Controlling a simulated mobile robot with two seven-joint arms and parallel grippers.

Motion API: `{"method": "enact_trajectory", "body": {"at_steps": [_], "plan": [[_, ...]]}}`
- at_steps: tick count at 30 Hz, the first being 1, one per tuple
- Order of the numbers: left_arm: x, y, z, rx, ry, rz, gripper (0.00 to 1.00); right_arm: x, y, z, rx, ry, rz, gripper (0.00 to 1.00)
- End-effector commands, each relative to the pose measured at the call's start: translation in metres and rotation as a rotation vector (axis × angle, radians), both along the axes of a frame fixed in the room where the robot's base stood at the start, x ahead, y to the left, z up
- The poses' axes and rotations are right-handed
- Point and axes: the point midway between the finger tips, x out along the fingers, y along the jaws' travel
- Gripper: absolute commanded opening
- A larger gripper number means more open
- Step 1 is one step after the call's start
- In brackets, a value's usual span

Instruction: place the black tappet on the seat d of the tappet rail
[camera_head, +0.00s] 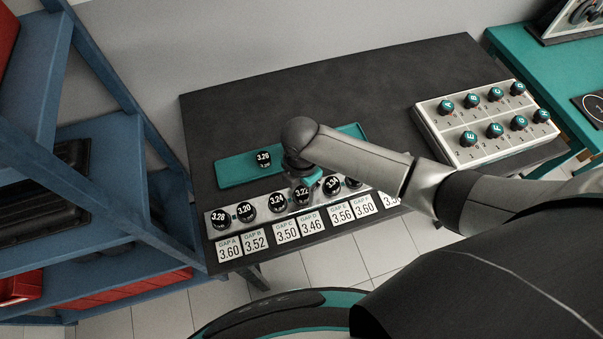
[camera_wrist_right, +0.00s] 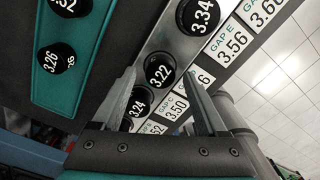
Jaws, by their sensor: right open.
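The tappet rail (camera_head: 262,213) lies along the front of the dark table, with a row of black tappets on it. The black tappet marked 3.22 (camera_head: 303,194) is in the row above the GAP D label, apparently upright at seat d. My right gripper (camera_head: 304,183) is directly over it, pointing down. In the right wrist view this tappet (camera_wrist_right: 160,71) lies between the two parted fingers (camera_wrist_right: 160,84), and the jaws are open around it. Whether either finger touches it cannot be told. My left gripper is out of view.
Tappets marked 3.24 (camera_head: 277,202) and 3.34 (camera_head: 332,185) stand close on either side. Behind the rail, a teal tray (camera_head: 234,171) holds a 3.26 tappet (camera_head: 264,159) and, in the wrist view, another (camera_wrist_right: 70,6). A white block with teal-topped knobs (camera_head: 487,146) stands right.

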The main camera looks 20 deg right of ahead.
Motion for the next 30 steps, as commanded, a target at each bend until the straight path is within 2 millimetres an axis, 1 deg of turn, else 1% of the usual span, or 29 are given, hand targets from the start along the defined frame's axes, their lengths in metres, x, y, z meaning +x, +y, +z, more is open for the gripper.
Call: {"method": "enact_trajectory", "body": {"at_steps": [1,9,12,15,18,21,30], "plan": [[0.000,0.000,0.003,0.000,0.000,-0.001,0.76,0.001,0.000,0.011,0.002,-0.005,0.001,0.76],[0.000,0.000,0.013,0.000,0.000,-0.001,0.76,0.002,0.000,0.067,0.002,-0.005,0.000,0.76],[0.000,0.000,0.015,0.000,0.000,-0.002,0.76,0.001,0.000,0.084,0.000,-0.004,0.001,0.76],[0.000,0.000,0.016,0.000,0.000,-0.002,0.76,0.001,0.000,0.098,0.001,-0.003,0.000,0.76],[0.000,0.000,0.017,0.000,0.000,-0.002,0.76,0.001,0.000,0.106,0.000,-0.001,0.000,0.76],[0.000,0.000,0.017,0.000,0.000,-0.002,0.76,0.000,0.000,0.109,0.000,-0.001,-0.001,0.76],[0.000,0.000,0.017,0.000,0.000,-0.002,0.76,0.000,0.000,0.109,0.000,0.000,-0.001,0.76]]}}
